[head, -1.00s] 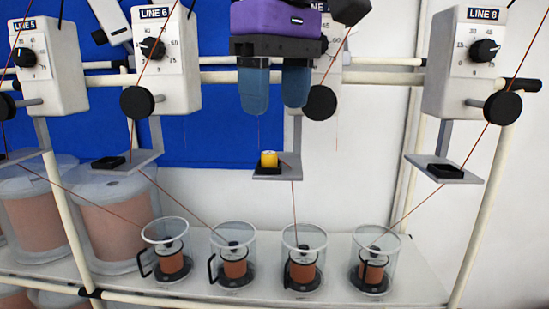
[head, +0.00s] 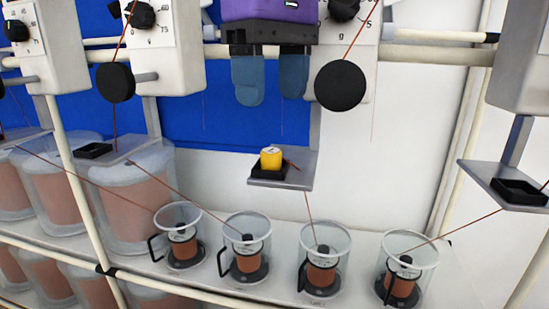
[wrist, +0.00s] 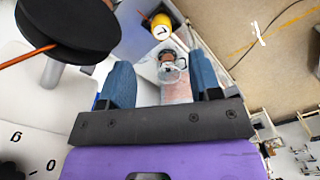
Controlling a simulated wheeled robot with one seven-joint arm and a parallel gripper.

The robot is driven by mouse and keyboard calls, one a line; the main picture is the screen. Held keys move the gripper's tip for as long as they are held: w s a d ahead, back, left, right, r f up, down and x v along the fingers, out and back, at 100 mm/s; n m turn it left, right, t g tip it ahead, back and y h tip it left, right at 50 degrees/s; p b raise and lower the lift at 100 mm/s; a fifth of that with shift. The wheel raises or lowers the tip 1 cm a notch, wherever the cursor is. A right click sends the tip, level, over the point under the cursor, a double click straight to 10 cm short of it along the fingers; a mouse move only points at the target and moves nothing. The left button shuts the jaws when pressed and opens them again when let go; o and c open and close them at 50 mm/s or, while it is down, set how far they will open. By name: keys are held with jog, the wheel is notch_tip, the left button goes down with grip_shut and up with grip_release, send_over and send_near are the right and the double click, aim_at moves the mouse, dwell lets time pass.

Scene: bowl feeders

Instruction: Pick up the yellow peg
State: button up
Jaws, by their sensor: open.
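The yellow peg (head: 271,158) stands upright in a small black holder (head: 267,171) on a grey shelf plate (head: 300,168) in the head view. My gripper (head: 271,92) has a purple body and two blue fingers. It is open and empty, above the peg and apart from it. In the wrist view the fingers of my gripper (wrist: 162,85) stand well apart with nothing between them in contact.
A black disc (head: 340,86) on a white dial box is close right of my fingers; it looms large in the wrist view (wrist: 70,25). Several clear mugs (head: 323,270) stand on the white shelf below. Orange cords run down to them. Another black holder (head: 520,192) is at the right.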

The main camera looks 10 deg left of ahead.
aim_at(272, 151)
jog(key=shift+s+f, duration=0.15)
jog(key=shift+f, duration=3.55)
jog(key=c, duration=1)
jog(key=shift+r, duration=0.15)
